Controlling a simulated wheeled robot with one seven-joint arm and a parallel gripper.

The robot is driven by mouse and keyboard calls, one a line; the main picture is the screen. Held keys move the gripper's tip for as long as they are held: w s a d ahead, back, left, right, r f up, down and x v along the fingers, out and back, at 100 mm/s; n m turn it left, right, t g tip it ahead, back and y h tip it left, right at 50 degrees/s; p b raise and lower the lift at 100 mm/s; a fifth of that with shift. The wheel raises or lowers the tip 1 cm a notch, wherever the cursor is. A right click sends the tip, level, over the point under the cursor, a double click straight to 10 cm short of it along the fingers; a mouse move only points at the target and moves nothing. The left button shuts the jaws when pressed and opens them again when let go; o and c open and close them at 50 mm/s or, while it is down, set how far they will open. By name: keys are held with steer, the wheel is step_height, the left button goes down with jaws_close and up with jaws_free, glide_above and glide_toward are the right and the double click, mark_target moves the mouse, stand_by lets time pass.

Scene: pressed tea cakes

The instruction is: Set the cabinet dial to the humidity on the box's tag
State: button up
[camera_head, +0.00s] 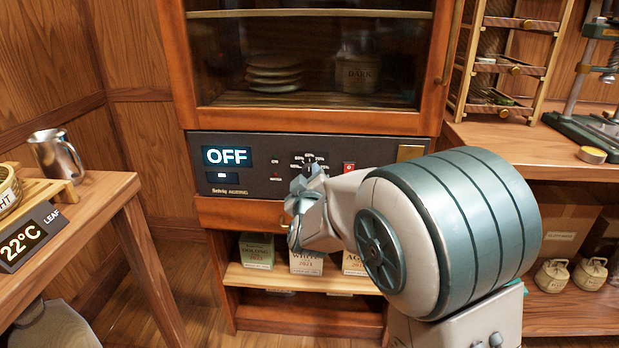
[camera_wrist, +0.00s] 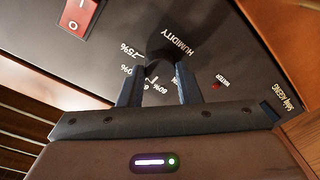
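The cabinet dial (camera_head: 309,160) is a small dark knob on the black control panel (camera_head: 262,183), ringed by white percent marks. In the wrist view the dial (camera_wrist: 159,66) shows beneath the word HUMIDITY, with 75% readable beside it; its pointer setting is unclear. My gripper (camera_head: 308,175) is at the panel, just below the dial in the head view. In the wrist view its dark fingers (camera_wrist: 159,78) stand apart, one on each side of the dial; I see no clear contact. Labelled boxes, including a white one (camera_head: 306,262), stand on the shelf below; no humidity figure is readable on them.
The panel display (camera_head: 227,157) reads OFF. A red switch (camera_head: 349,168) is right of the dial. A glass-fronted cabinet door (camera_head: 310,120) is above.

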steer(key=shift+f+b, duration=0.1)
steer(key=shift+b, duration=0.2)
steer(key=m+b, duration=0.3)
steer(key=shift+f+m, duration=0.2)
steer(key=shift+m, duration=0.1)
steer(key=shift+r+m+t+b, duration=0.1)
steer(key=shift+m+t+b, duration=0.2)
steer(key=shift+m+b, duration=1.55)
steer(key=shift+m, duration=0.45)
steer(key=o, duration=1)
steer(key=shift+r, duration=0.1)
steer(key=shift+s, duration=0.1)
